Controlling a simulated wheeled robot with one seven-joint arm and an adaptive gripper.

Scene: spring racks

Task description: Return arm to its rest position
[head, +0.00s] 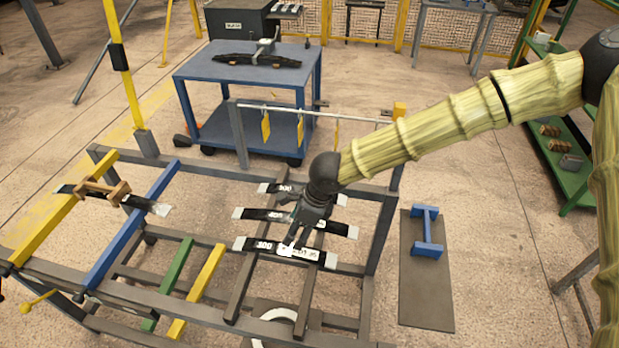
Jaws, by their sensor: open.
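My gripper (303,239) is open, with its fingers pointing down over the right part of the metal rack (375,240). My bamboo-textured arm reaches in from the right. Several black leaf springs with pale ends and white number labels lie across the rack's dark rails. The front spring (265,246) is just below my fingertips, and whether they touch it is unclear. The middle spring (338,229) passes behind my gripper, which partly hides it. The back spring (271,188) is partly hidden by my wrist. Nothing visible is held between the fingers.
Another dark strip with a wooden block (100,189) lies across the yellow and blue rails at left. A blue wheeled cart (205,75) stands behind the rack. A blue stand (427,236) sits on a dark mat (425,300) at right. Green shelves (560,155) stand far right.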

